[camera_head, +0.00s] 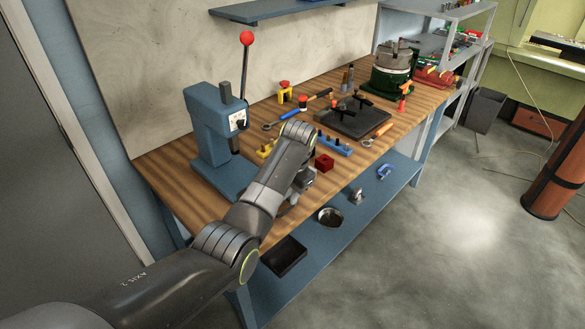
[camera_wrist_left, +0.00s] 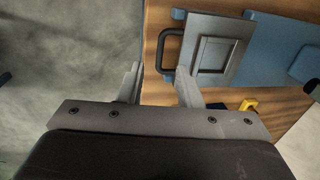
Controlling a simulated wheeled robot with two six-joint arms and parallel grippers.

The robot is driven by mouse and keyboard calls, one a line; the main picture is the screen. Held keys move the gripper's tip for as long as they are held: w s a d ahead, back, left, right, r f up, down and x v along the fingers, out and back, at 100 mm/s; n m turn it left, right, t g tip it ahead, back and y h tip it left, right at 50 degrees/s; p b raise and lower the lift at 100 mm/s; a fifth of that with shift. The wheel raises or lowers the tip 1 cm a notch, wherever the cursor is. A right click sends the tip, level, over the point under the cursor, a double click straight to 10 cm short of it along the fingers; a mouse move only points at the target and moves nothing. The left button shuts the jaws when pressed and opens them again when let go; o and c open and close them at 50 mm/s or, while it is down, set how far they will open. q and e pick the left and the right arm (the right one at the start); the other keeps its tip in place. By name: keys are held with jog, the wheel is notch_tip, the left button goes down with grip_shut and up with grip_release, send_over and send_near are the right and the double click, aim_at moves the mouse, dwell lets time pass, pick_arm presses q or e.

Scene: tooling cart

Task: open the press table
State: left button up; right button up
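The blue press (camera_head: 205,115) stands at the near left end of the wooden bench, its red-knobbed lever (camera_head: 246,40) upright. In the left wrist view, the press table is a grey plate (camera_wrist_left: 238,30) with a square raised outline, over the blue press base (camera_wrist_left: 270,55). A black loop handle (camera_wrist_left: 162,50) sticks out from the plate's left edge. My left gripper (camera_wrist_left: 157,72) is open and empty, with the handle just beyond its fingertips, towards the right finger. In the head view my left arm hides the plate, the handle and most of this gripper (camera_head: 304,180).
A red block (camera_head: 324,162), a blue fixture (camera_head: 336,146) and a yellow piece (camera_head: 264,149) lie close around my left wrist. A dark plate (camera_head: 355,120) and a green machine (camera_head: 391,72) stand farther along the bench.

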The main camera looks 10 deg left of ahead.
pick_arm(q)
notch_tip(320, 180, up, 9)
jog(key=s+d, duration=0.1)
jog(key=shift+d+r, duration=0.2)
dwell(0.4)
